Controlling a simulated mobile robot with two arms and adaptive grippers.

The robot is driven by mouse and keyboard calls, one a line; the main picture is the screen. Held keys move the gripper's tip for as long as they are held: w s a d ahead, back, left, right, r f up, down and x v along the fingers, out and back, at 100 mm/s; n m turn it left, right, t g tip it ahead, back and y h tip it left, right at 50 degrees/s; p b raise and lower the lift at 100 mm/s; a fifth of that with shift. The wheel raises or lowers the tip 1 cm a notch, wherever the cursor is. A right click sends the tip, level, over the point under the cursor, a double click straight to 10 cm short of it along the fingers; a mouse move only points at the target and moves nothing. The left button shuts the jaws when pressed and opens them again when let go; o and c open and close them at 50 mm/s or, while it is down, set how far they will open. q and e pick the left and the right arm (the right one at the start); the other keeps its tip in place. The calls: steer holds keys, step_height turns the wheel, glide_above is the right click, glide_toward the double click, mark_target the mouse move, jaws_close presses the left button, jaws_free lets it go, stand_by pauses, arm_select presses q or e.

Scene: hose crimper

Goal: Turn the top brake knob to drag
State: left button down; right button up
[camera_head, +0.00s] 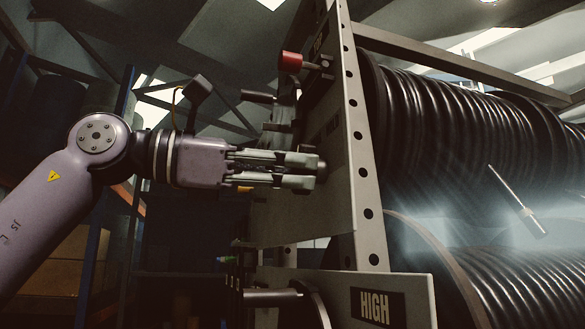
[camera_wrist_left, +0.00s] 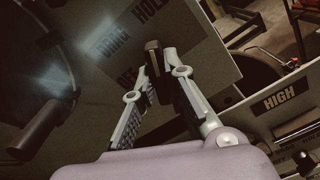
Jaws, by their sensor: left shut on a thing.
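My left gripper (camera_head: 308,171) reaches from the left to the grey side panel (camera_head: 345,205) of the reel rack. It is shut on the top brake knob, which the fingers mostly hide in the head view. In the left wrist view, the dark brake knob (camera_wrist_left: 153,48) shows between the two fingertips (camera_wrist_left: 157,64). The words DRAG (camera_wrist_left: 112,44) and HOLD (camera_wrist_left: 151,12) stand on the panel beyond it. Which label the knob points at I cannot tell. My right gripper is not in view.
A red-ended handle (camera_head: 291,62) sticks out above my gripper. A lower panel marked HIGH (camera_head: 375,306) has a metal rod handle (camera_head: 272,294). Black hose reels (camera_head: 450,140) fill the right side. A dark cylinder (camera_wrist_left: 38,130) juts out at the left in the wrist view.

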arm_select(q)
steer(key=n+b, duration=0.1)
steer(key=n, duration=1)
stand_by(0.6)
steer(key=shift+r, duration=0.1)
steer(key=c, duration=1.6)
jaws_free()
steer(key=v, duration=1.2)
